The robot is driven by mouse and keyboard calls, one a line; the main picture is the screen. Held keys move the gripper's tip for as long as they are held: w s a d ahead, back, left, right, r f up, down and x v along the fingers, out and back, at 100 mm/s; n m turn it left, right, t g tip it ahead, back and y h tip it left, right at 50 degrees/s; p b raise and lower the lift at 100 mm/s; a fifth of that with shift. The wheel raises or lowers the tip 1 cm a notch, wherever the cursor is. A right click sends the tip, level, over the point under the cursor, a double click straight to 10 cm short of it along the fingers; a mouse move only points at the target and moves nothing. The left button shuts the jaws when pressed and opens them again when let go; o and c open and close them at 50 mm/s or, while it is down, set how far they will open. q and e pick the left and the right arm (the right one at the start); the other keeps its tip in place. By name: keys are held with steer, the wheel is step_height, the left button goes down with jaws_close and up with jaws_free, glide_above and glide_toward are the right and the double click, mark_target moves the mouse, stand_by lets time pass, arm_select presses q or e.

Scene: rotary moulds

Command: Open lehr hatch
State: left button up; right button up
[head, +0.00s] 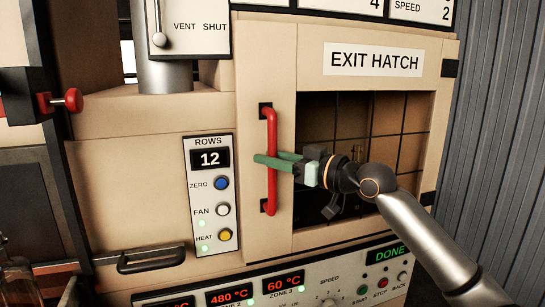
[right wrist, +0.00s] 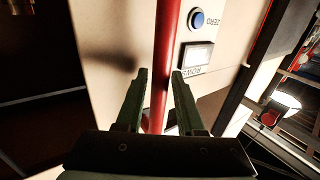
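The lehr's exit hatch (head: 375,87) is a cream door with a large dark pane or opening that shows a tiled interior. Black hinges sit on its right edge. The door looks shut, its left edge level with the housing. A red upright handle (head: 271,135) is mounted on its left side, and it also shows in the right wrist view (right wrist: 167,45). My right gripper (head: 268,160) has its green fingers on either side of the handle's middle. In the right wrist view its fingers (right wrist: 160,85) are apart, with small gaps beside the bar. My left gripper is out of view.
A button panel (head: 211,225) with a rows display reading 12 is left of the hatch. A zone control panel (head: 330,289) reading DONE runs below. A black drawer-type handle (head: 152,259) sticks out at lower left. A corrugated grey wall (head: 500,140) stands at right.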

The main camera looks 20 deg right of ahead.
jaws_close()
stand_by(1.4)
